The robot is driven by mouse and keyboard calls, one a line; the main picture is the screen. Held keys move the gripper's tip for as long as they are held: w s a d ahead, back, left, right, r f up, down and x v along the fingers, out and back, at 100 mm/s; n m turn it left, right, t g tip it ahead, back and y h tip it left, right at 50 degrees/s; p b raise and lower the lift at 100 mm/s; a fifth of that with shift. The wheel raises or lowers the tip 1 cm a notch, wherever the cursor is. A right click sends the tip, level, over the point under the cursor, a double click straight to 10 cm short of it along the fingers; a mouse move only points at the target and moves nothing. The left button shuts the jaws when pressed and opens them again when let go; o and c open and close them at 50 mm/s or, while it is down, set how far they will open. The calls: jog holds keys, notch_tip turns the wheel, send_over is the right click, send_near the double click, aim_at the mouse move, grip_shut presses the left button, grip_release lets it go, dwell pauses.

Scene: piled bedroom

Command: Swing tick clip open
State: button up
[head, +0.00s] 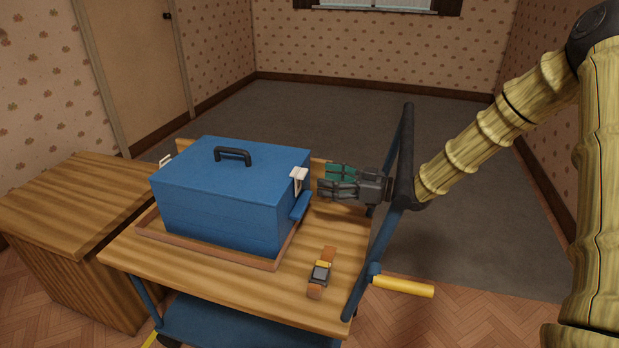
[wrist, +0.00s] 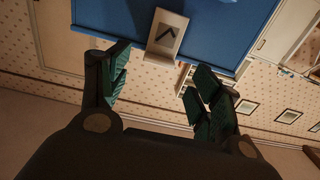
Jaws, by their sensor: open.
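A blue lidded box (head: 225,200) stands on the wooden trolley top. A white clip (head: 298,180) sits at the lid edge on its right side. In the wrist view the clip (wrist: 167,36) bears a dark tick-like mark and lies against the blue box (wrist: 218,25). The clip looks closed, but I cannot be sure. My gripper (head: 324,181), with green finger pads, is just right of the clip, apart from it. In the wrist view my gripper (wrist: 152,92) is open and empty, and the clip shows beyond the gap between the fingers.
A black handle (head: 232,155) tops the lid. A blue part (head: 300,206) juts from the box's right side. A brown tray rim (head: 210,250) surrounds the base. A watch (head: 321,272) lies in front. The trolley's blue-black push frame (head: 383,232) rises close to my arm.

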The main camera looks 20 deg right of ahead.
aim_at(299, 183)
jog(key=shift+b+x, duration=0.35)
jog(key=shift+x, duration=2.45)
jog(key=shift+c, duration=0.4)
jog(key=c, duration=1.3)
grip_shut()
